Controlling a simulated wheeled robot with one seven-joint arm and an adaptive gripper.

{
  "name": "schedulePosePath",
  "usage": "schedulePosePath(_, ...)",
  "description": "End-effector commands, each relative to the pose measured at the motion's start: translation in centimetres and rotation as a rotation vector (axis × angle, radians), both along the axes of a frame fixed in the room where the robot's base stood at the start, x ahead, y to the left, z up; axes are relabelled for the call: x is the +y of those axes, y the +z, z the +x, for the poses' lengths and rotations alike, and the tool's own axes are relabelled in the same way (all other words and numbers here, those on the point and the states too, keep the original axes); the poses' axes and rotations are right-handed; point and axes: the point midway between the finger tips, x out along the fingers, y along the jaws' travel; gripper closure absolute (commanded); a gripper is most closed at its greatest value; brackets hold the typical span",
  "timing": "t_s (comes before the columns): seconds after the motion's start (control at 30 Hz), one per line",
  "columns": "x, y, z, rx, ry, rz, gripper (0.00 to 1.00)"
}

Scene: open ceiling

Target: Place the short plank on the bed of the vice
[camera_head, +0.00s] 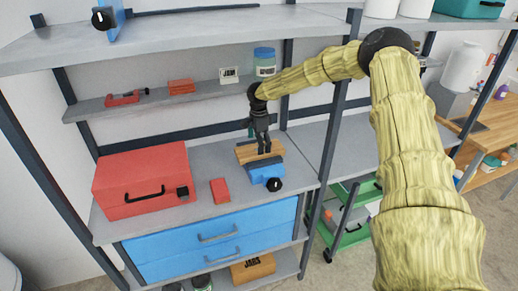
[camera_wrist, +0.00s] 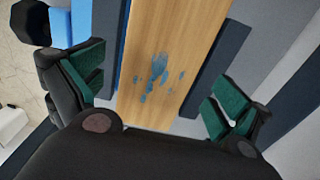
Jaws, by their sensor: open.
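The short plank (camera_head: 246,153) is light tan wood at the blue vice (camera_head: 266,174) on the workbench. In the wrist view the plank (camera_wrist: 160,50) has blue paint marks and lies lengthwise between two dark jaw strips. The vice's blue body (camera_wrist: 81,20) and black knob show at the left there. The plank hides the bed, so I cannot tell whether it rests fully flat. My gripper (camera_head: 264,150) points down over the plank. In the wrist view my gripper (camera_wrist: 158,88) is open, its green-padded fingers on either side of the plank with gaps visible.
A red toolbox (camera_head: 140,180) and a small red box (camera_head: 220,191) stand left of the vice on the grey bench (camera_head: 205,209). A shelf (camera_head: 150,101) with small items runs behind. A dark upright post (camera_head: 333,125) stands to the right.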

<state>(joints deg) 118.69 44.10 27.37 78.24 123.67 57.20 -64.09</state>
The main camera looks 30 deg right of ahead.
Motion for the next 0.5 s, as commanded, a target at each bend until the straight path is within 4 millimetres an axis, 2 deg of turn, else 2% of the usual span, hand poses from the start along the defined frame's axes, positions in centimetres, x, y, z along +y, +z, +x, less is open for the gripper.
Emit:
schedulePosePath(0.3, -0.1, 4.2, 0.1, -0.003, 0.0, 0.0, 0.0)
schedulePosePath(0.5, 0.0, 5.5, 0.0, -0.001, 0.0, 0.0, 0.0)
